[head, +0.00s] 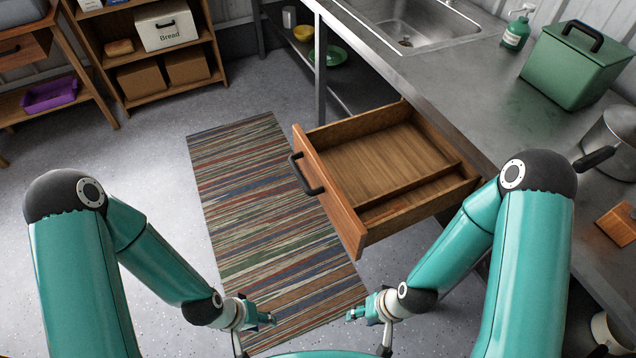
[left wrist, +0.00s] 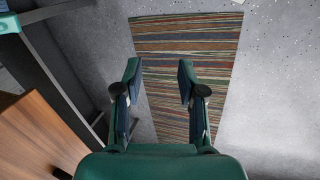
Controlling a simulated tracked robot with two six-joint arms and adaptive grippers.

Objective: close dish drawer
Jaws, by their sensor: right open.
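The wooden dish drawer (head: 385,160) is pulled out from under the metal counter in the head view. It is empty, with one long divider making a narrow compartment, and its front has a dark bar handle (head: 306,175). My left gripper (head: 270,319) is low over the rug, in front of and below the drawer, touching nothing. In the left wrist view its two fingers (left wrist: 160,85) are apart with only rug and floor between them. My right gripper (head: 354,314) is low in front of the drawer's near corner, open and empty.
The metal counter (head: 455,105) holds a sink (head: 405,25), a green box (head: 572,68), a soap bottle (head: 517,30) and a pot (head: 612,140). A striped rug (head: 255,200) lies on the floor left of the drawer. Wooden shelves (head: 150,55) stand at the back left.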

